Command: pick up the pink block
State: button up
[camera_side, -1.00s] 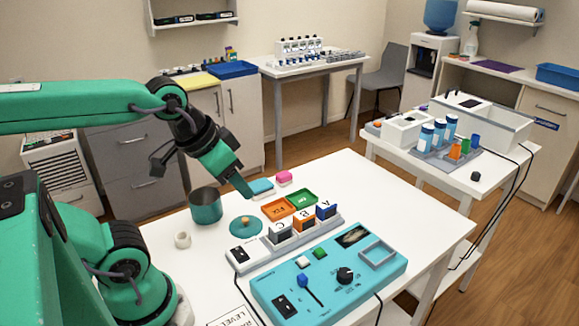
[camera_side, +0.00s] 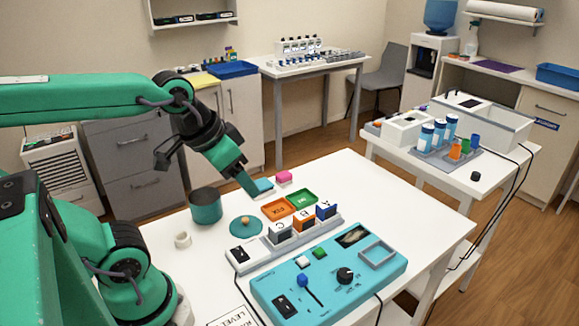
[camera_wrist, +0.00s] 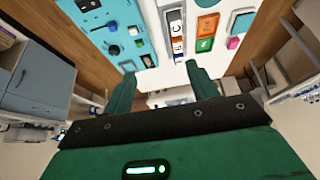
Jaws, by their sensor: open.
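The pink block (camera_side: 284,176) sits on the white table near its back edge, just behind and to the right of a flat teal block (camera_side: 264,184). In the wrist view the pink block (camera_wrist: 233,43) shows at the upper right, outside the line of the fingers, with the teal block (camera_wrist: 243,22) above it. My gripper (camera_side: 250,190) is beside the teal block, to the left of the pink block and apart from it. In the wrist view my gripper (camera_wrist: 160,72) has its two green fingers spread, with nothing between them.
A teal pot (camera_side: 206,207), a round teal lid (camera_side: 246,227) and a white ring (camera_side: 182,240) are on the left of the table. Orange (camera_side: 278,208) and green (camera_side: 302,199) trays lie in front of the blocks. A teal control panel (camera_side: 330,275) fills the front. The table's right is clear.

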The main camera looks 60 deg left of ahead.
jog(key=w+a+r+g, duration=0.15)
jog(key=w+a, duration=0.25)
jog(key=w, duration=0.6)
jog(key=g, duration=0.4)
send_over(284, 174)
jog(key=f, duration=1.8)
jog(key=shift+w, duration=0.2)
jog(key=shift+a+f, duration=0.2)
jog(key=shift+f, duration=0.1)
jog(key=shift+s+d+f, duration=0.1)
jog(key=shift+s+f, duration=0.05)
jog(key=shift+f, duration=3.75)
jog(key=c, duration=1.1)
jog(key=shift+o, duration=0.2)
